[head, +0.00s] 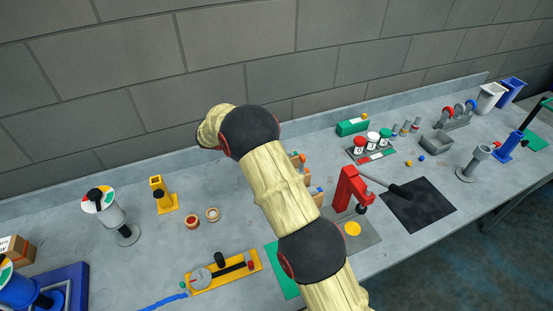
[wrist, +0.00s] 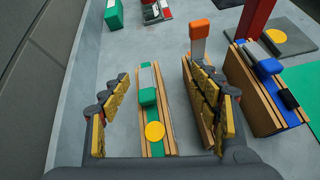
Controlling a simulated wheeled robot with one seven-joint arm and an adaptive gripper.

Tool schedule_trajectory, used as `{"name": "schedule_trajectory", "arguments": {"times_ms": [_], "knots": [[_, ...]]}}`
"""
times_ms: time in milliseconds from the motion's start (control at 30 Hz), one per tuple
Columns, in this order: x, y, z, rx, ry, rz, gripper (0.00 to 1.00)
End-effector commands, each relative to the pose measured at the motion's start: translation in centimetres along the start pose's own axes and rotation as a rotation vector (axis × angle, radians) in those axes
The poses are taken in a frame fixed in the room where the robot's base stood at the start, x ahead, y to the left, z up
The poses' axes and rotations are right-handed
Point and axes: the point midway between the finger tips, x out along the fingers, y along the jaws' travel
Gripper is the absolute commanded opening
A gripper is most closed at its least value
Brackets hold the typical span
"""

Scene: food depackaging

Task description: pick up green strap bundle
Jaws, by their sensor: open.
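In the head view my arm hides the gripper and the green bundle.
Right of the green bundle's holder stand an orange-topped piece (wrist: 198,40), partly behind my right finger, and a wooden holder with a blue bundle (wrist: 268,68). A red press (head: 350,188) stands close to my arm. A green box (head: 352,127) is near the wall.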

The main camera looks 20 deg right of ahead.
Motion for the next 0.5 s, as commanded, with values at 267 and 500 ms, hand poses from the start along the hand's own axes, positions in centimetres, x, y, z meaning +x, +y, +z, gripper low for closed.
{"name": "schedule_trajectory", "arguments": {"times_ms": [267,500], "knots": [[1.8,2.2,-3.8,-0.17,-0.133,0.045,0.62],[3.2,2.6,-4.5,-0.201,-0.159,0.054,0.62]]}}
